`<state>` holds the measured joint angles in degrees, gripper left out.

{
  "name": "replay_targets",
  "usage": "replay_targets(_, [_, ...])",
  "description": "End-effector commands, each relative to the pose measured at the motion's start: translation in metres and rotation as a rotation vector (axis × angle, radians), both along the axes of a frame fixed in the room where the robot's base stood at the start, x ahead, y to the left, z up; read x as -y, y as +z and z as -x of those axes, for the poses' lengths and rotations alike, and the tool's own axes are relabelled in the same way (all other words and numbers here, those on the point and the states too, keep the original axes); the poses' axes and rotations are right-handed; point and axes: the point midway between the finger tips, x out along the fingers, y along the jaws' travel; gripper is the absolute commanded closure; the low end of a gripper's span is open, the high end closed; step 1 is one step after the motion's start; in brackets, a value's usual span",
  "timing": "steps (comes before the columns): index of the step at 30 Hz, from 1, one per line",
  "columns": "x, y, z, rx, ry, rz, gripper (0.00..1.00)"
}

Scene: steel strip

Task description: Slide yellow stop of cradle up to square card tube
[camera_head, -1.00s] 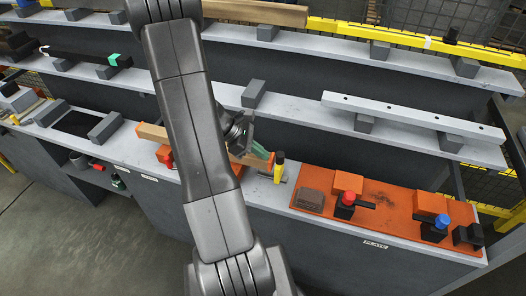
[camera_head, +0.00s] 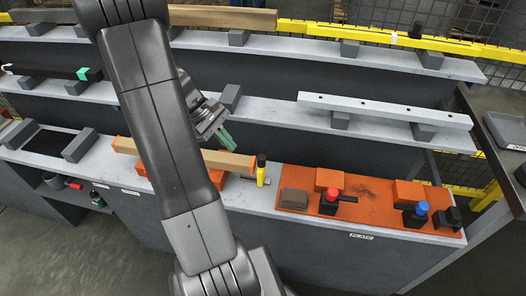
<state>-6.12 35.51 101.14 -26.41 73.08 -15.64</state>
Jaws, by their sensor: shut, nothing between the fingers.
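The square card tube (camera_head: 230,160) is a long light-brown bar lying in the orange cradle (camera_head: 217,179) on the lower shelf. My arm hides its middle. The yellow stop (camera_head: 262,172), with a black top, stands upright at the tube's right end. It looks very close to that end; I cannot tell whether they touch. My gripper (camera_head: 226,138), with green fingertips, is shut and empty. It appears above the right part of the tube, left of the stop and apart from it.
Right of the stop is an orange plate (camera_head: 375,212) with a red-knobbed block (camera_head: 331,197), a blue-knobbed block (camera_head: 418,212) and a brown stack (camera_head: 294,199). A pale drilled bar (camera_head: 385,110) lies on the shelf above. Grey blocks (camera_head: 80,146) stand at left.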

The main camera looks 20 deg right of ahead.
Motion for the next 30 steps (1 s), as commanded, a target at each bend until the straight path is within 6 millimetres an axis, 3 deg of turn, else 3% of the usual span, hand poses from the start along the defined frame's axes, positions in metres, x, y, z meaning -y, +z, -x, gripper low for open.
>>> replay_targets(1, [0.016,0.000,0.004,0.048,-0.151,-0.007,1.00])
replay_targets(9, [0.076,-0.001,0.025,0.255,-0.939,-0.010,1.00])
replay_targets(21, [0.165,0.018,0.049,0.398,-2.074,0.014,1.00])
replay_targets(25, [0.187,0.027,0.055,0.397,-2.328,0.012,1.00])
replay_targets(30, [0.201,0.033,0.059,0.387,-2.485,0.009,1.00])
